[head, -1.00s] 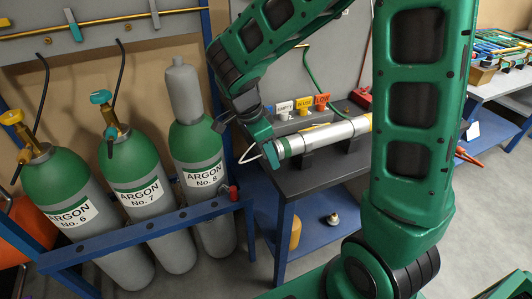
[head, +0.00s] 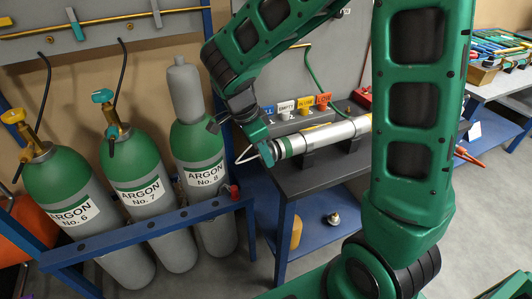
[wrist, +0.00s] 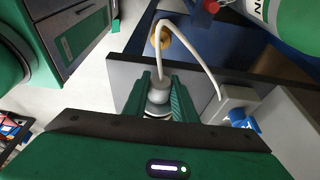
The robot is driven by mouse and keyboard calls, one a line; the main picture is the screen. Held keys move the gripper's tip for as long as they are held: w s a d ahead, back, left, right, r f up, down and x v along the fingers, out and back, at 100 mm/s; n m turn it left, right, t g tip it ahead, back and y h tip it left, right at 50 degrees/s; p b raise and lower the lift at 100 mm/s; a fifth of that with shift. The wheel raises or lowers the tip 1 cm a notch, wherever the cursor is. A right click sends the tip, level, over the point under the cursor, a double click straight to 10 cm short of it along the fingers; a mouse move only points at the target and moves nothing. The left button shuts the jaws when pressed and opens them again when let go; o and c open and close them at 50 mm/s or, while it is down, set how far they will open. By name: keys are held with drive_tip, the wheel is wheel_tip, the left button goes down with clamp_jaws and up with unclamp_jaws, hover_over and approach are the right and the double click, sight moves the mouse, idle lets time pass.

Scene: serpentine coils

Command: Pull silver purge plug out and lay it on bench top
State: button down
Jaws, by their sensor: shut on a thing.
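The silver purge plug (wrist: 158,96) has a white hose curving from it and sits between my gripper's green fingers (wrist: 158,100) in the wrist view. My gripper is shut on it. In the head view my gripper (head: 268,154) is at the left end of a silver tube (head: 325,136), with the white hose (head: 246,154) showing just left of it. The fingers hide the plug there, so I cannot tell how far it is in the tube. The tube lies on dark supports above the dark grey bench top (head: 312,180).
Labelled blocks, one marked EMPTY (head: 286,108), stand behind the tube. Argon cylinders (head: 200,175) in a blue rack (head: 150,230) stand to the left. The front of the bench top looks clear. A lower blue shelf (head: 318,232) holds small items.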

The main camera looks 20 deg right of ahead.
drive_tip(key=shift+a, duration=2.25)
